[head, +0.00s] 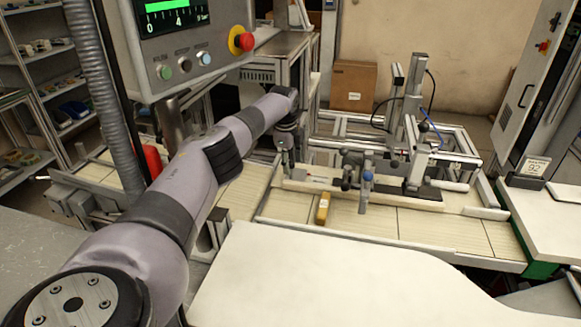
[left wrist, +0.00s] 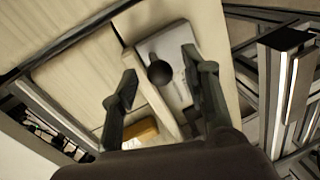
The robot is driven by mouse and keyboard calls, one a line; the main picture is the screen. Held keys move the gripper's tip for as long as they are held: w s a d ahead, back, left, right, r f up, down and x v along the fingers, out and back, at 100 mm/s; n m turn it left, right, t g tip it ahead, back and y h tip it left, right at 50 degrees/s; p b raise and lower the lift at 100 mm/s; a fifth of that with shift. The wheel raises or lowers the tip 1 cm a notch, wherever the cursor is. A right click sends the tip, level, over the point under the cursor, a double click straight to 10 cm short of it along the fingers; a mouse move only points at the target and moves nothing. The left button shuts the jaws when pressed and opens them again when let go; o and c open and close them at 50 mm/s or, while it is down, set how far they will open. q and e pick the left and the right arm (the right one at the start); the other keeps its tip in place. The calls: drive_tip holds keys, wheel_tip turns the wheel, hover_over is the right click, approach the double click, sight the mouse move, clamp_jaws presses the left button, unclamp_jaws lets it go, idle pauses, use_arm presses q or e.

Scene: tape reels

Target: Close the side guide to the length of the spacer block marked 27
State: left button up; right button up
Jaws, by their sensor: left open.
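My left gripper (head: 287,165) points down at the left end of the fixture on the conveyor. In the left wrist view the left gripper (left wrist: 163,98) is open, its fingers on either side of a round black knob (left wrist: 160,73) on a grey metal plate (left wrist: 178,50). I cannot tell whether this plate is the side guide. A yellow block (head: 323,208) stands in front of the fixture's pale rail; an orange-yellow piece (left wrist: 141,131) also shows beside a finger in the left wrist view. Its marking is too small to read. My right gripper is out of view.
A metal fixture (head: 411,135) with posts and clamps stands right of my gripper. A blue-grey upright part (head: 366,185) stands right of the yellow block. A control panel (head: 188,45) hangs at upper left. A cream worktop (head: 330,280) lies clear in front.

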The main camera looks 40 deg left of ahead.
use_arm(q)
drive_tip(key=shift+c, duration=0.2)
clamp_jaws()
idle(0.5)
idle(0.3)
